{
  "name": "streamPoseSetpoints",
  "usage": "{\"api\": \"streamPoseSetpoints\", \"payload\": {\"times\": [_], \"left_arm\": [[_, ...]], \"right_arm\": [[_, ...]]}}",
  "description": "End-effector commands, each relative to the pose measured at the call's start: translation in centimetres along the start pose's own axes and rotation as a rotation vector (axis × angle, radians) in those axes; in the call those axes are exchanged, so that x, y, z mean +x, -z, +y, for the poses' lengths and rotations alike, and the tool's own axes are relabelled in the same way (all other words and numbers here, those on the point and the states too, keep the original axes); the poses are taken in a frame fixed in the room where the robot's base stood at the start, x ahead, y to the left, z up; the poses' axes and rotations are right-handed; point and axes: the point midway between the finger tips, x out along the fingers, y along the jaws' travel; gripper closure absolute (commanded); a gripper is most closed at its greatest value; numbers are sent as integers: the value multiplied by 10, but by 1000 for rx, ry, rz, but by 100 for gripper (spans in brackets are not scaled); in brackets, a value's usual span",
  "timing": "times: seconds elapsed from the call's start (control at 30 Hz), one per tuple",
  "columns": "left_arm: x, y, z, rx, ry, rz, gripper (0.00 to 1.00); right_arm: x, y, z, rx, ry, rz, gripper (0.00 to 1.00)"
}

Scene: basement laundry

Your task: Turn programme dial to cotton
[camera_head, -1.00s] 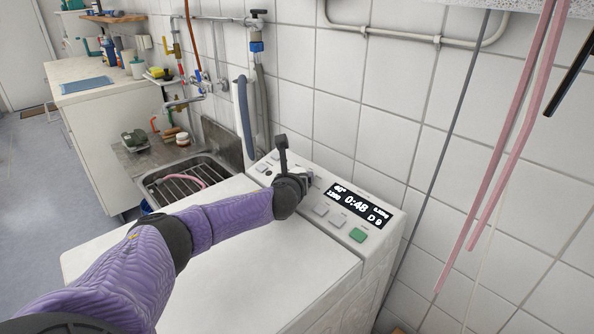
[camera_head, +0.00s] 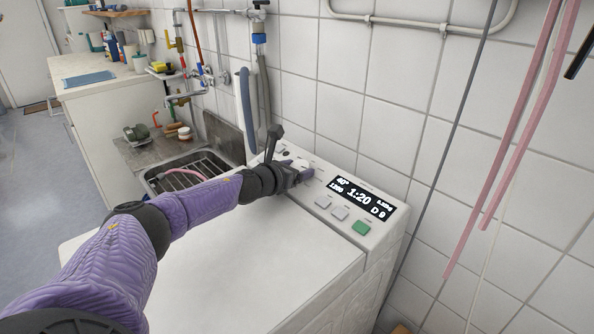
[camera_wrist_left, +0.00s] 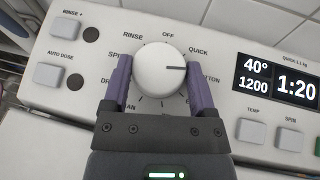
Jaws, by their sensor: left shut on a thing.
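The white programme dial (camera_wrist_left: 155,75) is round, with a dark pointer line on its face. The line points right, between the QUICK and COTTON labels and nearer COTTON, whose first letters a finger hides. My left gripper (camera_wrist_left: 158,85) is shut on the dial, one purple finger on each side. In the head view my left gripper (camera_head: 300,174) is at the panel and mostly covers the dial. The display (camera_wrist_left: 275,80) reads 40°, 1200 and 1:20. It also shows in the head view (camera_head: 362,198). My right gripper is not in view.
The white washing machine (camera_head: 230,255) has a flat, clear top. Grey buttons and a green button (camera_head: 361,228) are near the display. A sink (camera_head: 185,170) is beyond at the left. Pink strips (camera_head: 510,150) hang at the right. Pipes run along the tiled wall.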

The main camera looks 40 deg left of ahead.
Motion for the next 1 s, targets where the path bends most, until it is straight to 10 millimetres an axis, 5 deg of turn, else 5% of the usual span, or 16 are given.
{"api": "streamPoseSetpoints", "payload": {"times": [0.33, 0.37, 0.4, 0.73, 1.0], "left_arm": [[0, -4, 2, 0, -5, -7, 85], [0, -4, 2, 0, -5, -7, 20], [0, -3, 2, 0, -4, -6, 12], [-4, -1, 1, -2, -1, -2, 12], [-39, 2, 2, -1, -4, 3, 12]], "right_arm": [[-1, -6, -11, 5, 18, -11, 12], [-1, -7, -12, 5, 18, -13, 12], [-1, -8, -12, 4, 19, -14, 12], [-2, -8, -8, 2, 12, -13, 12], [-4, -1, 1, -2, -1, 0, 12]]}}
